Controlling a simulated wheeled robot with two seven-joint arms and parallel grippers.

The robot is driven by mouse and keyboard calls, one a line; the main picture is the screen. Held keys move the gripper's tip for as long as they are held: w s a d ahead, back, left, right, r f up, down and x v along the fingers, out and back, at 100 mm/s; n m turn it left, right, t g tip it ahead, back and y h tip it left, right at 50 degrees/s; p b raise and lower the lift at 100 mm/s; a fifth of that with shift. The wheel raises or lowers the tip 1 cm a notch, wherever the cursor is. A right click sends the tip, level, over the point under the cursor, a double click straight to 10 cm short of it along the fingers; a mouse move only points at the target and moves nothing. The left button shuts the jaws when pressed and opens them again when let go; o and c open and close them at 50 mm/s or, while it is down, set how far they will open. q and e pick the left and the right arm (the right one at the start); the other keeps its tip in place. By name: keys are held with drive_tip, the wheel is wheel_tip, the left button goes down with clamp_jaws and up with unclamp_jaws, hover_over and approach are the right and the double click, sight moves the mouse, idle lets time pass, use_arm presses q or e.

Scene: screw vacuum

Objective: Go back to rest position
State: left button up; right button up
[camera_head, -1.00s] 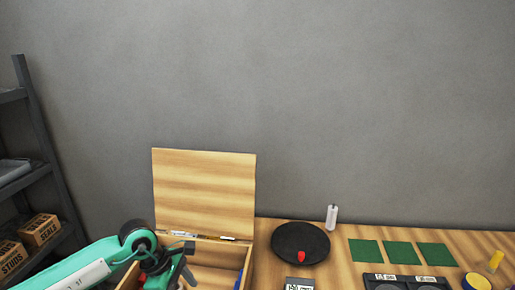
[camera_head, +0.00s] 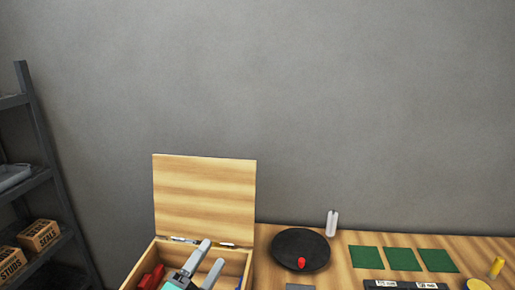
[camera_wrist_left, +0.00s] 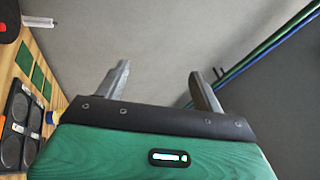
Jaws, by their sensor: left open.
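My left gripper (camera_head: 208,264) is at the bottom of the head view, in front of the open wooden box (camera_head: 248,262). Its two grey fingers are apart and point up, with nothing between them. In the left wrist view the left gripper (camera_wrist_left: 157,82) also shows open and empty, with grey wall behind its fingers. My right gripper is in neither view.
The box's lid (camera_head: 205,195) stands upright. A red object (camera_head: 151,277) lies inside the box. On the wooden table are a black disc (camera_head: 290,243) with a red piece on it, a white bottle-like object (camera_head: 332,223), green squares (camera_head: 403,259) and a yellow item (camera_head: 497,267). Shelves (camera_head: 40,180) stand at left.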

use_arm(q)
drive_tip(key=s+a+f+n+g+y, duration=0.4)
drive_tip(key=a+f+n+y, duration=0.2)
drive_tip(key=f+n, duration=0.25)
drive_tip(key=s+a+f+n+g+y, duration=0.35)
drive_tip(key=a+f+n+y, duration=0.2)
drive_tip(key=f+n, duration=0.3)
drive_tip(key=s+a+f+n+g, duration=0.15)
drive_tip(key=s+f+g, duration=0.3)
drive_tip(key=s, duration=0.45)
drive_tip(key=s+f+n+g, duration=0.35)
drive_tip(key=s+f, duration=0.25)
drive_tip(key=s, duration=0.2)
wheel_tip(320, 180, down, 36)
drive_tip(key=s+f+m+g+b, duration=0.1)
drive_tip(key=g+b, duration=0.1)
drive_tip(key=b, duration=0.3)
drive_tip(key=s+a+f+b, duration=0.3)
drive_tip(key=s+f+b, duration=0.2)
drive_tip(key=s+f, duration=1.4)
wheel_tip(320, 180, down, 4)
drive_tip(key=shift+f+g+h, duration=0.2)
drive_tip(key=shift+g+h, duration=0.15)
drive_tip(key=shift+g, duration=0.1)
drive_tip(key=shift+s, duration=0.1)
